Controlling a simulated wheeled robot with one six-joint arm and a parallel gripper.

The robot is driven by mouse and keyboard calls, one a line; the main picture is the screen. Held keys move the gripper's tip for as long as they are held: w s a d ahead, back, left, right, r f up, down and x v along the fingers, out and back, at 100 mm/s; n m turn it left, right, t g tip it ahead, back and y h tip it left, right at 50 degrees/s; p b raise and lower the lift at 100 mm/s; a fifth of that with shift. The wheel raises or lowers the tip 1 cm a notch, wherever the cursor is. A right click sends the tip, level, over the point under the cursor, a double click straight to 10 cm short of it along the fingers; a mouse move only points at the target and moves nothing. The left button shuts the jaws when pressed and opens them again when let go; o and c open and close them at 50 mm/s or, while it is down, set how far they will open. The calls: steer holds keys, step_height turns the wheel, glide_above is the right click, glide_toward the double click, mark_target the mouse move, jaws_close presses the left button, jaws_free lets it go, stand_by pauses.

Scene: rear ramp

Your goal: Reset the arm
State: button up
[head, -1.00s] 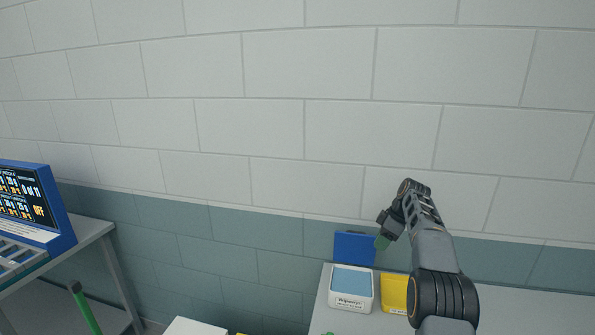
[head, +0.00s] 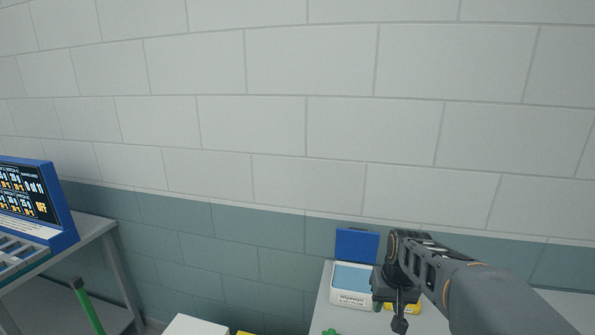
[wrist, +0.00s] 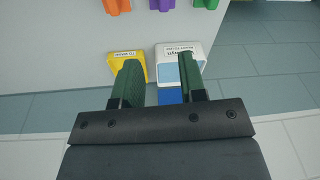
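My arm (head: 470,285) reaches in from the lower right of the head view, its wrist low over the bench. My gripper (wrist: 160,72) shows in the wrist view with its two green fingers well apart and nothing between them. In the head view the gripper's end (head: 400,324) hangs in front of the bench, and its fingers are hard to make out. A white bin with a blue inside (head: 352,298) and a yellow bin (head: 404,309) stand behind it, partly hidden by my arm.
A blue panel (head: 357,243) stands at the back of the bench against the wall. A blue display unit (head: 35,205) sits on a grey table at far left, with a green-handled item (head: 90,312) below. Purple (wrist: 160,4), orange and green pieces show in the wrist view.

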steer(key=s+a+t, duration=0.1)
steer(key=s+a, duration=0.1)
steer(key=s, duration=0.4)
steer(key=s+a+r+t+b, duration=0.1)
steer(key=s+a+t, duration=0.1)
steer(key=s, duration=0.5)
steer(key=shift+s+r+n, duration=0.2)
steer(key=shift+r+n, duration=0.1)
steer(key=shift+n, duration=0.1)
